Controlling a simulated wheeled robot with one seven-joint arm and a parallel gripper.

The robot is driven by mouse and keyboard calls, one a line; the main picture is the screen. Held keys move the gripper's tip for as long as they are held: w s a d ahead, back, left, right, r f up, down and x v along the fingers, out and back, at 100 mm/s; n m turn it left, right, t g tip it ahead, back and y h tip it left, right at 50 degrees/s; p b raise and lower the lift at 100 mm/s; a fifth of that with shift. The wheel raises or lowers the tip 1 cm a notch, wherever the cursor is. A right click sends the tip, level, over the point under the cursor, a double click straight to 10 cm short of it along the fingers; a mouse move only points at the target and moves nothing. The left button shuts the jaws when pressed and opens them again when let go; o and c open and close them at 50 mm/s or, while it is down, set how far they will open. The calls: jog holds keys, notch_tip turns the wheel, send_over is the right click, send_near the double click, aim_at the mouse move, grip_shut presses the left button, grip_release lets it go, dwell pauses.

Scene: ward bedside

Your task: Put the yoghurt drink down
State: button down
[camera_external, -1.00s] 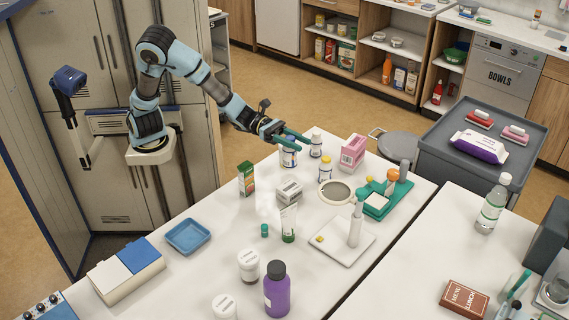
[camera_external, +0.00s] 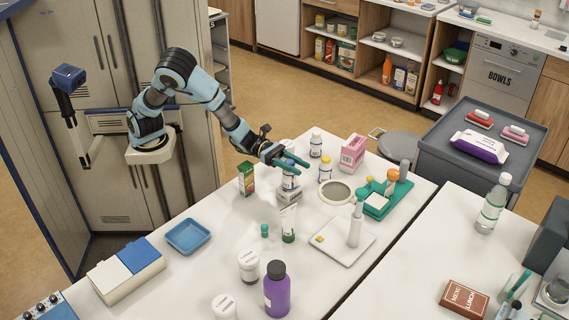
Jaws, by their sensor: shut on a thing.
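My gripper (camera_external: 287,162), with green fingers, is shut on a small bottle with a white and blue label (camera_external: 290,182), which I take to be the yoghurt drink. The fingers cover its upper part. In the picture it overlaps the small grey-and-white box (camera_external: 288,198) on the white table (camera_external: 215,270). I cannot tell whether its base touches the box or hangs above it. Another pale-topped container (camera_external: 287,145) shows partly behind my gripper.
Close by stand a green-and-orange carton (camera_external: 246,179), a yellow-capped bottle (camera_external: 325,168), a white-capped bottle (camera_external: 316,146), a pink box (camera_external: 353,153), a round dish (camera_external: 335,192) and a tube (camera_external: 288,225). The table is clear around the blue tray (camera_external: 187,236).

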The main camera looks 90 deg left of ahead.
jog(key=shift+c, duration=2.4)
grip_release()
jog(key=shift+r, duration=0.15)
jog(key=b+v, duration=0.1)
jog(key=v, duration=0.2)
jog(key=b+v, duration=0.1)
jog(key=v, duration=0.2)
jog(key=b+v, duration=0.1)
jog(key=v, duration=0.2)
jog(key=shift+s+a+f, duration=0.15)
jog(key=shift+s+f, duration=0.05)
jog(key=shift+f, duration=0.1)
jog(key=b+v, duration=0.2)
jog(key=b, duration=0.1)
jog(key=shift+s+a+r+b, duration=0.15)
jog(key=shift+a+r+b, duration=0.05)
jog(key=shift+b, duration=0.15)
